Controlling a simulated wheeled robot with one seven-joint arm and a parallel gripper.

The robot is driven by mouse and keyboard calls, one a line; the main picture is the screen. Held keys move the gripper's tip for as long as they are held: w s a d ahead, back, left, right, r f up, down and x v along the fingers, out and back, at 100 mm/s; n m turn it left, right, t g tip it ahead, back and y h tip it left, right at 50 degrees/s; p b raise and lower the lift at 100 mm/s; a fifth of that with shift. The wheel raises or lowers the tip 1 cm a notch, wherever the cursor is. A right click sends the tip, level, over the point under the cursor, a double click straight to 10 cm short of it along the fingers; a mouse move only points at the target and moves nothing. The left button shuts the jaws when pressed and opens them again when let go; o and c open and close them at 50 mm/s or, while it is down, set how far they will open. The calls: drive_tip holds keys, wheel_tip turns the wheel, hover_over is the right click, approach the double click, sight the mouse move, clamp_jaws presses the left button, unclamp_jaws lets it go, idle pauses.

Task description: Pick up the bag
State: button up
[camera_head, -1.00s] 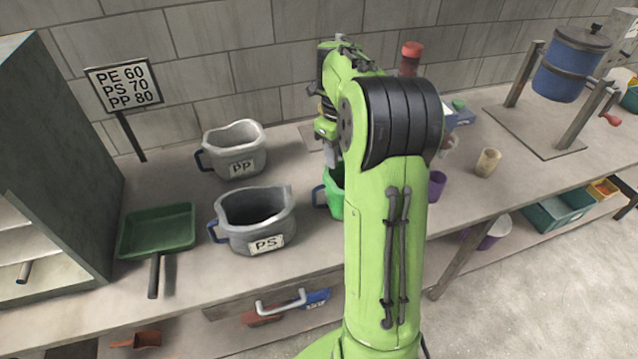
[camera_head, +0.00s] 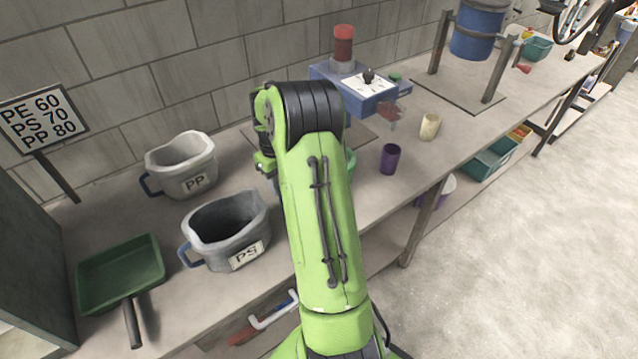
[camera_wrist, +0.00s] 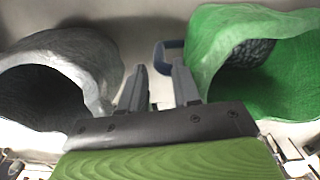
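I cannot make out a clear bag in either view. In the wrist view, my gripper (camera_wrist: 160,70) is open, with its two grey fingers apart and nothing between them. A green container (camera_wrist: 270,60) with dark grainy contents lies to the right of the fingers. Its blue handle (camera_wrist: 166,58) is just beyond the fingertips. A grey container (camera_wrist: 60,75) is to the left of the fingers. In the head view, my arm hides most of the gripper and the green container.
Grey tubs marked PP (camera_head: 182,165) and PS (camera_head: 226,230) and a green scoop (camera_head: 120,275) stand on the bench left of my arm. A blue device (camera_head: 360,88), purple cup (camera_head: 390,158), beige cup (camera_head: 429,126) and blue drum (camera_head: 478,30) stand to the right.

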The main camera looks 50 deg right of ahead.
hover_over(282, 206)
drive_tip(key=f, duration=0.4)
drive_tip(key=shift+w+d+f, duration=0.1)
drive_tip(key=shift+w+d, duration=0.2)
drive_tip(key=shift+d, duration=0.05)
clamp_jaws()
drive_tip(key=shift+r, duration=0.2)
